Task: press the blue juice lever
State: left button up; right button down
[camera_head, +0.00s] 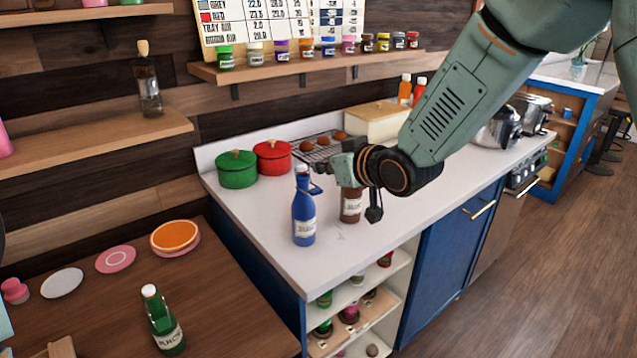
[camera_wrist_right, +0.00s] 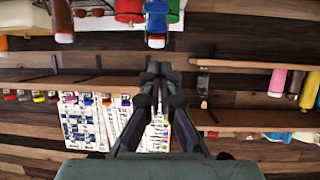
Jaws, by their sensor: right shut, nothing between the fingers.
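A blue juice bottle (camera_head: 303,215) with a white cap stands upright on the white counter. Its blue lever (camera_head: 315,189) sticks out on the right near the neck. My right gripper (camera_head: 318,171) is shut and empty, just above and to the right of the bottle's top. Whether it touches the lever I cannot tell. In the right wrist view, the gripper's fingertips (camera_wrist_right: 156,68) are together, and the blue bottle (camera_wrist_right: 157,14) shows at the top edge, apart from them in the picture.
A brown bottle (camera_head: 351,206) stands right of the blue one, partly hidden by my right gripper. Green (camera_head: 237,170) and red (camera_head: 273,157) pots stand behind, beside a rack (camera_head: 318,152). A green bottle (camera_head: 164,325) stands on the lower wooden counter. The white counter's front is clear.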

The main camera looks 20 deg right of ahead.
aim_at(319, 194)
jog(key=x, duration=0.3)
jog(key=shift+w+d+f, duration=0.1)
jog(key=shift+d+f, duration=0.1)
jog(key=shift+d, duration=0.1)
jog(key=f, duration=0.1)
jog(key=s+f, duration=0.1)
jog(key=f, duration=0.1)
jog(key=shift+f, duration=0.3)
jog(key=shift+w+d+f, duration=0.1)
jog(key=shift+d, duration=0.05)
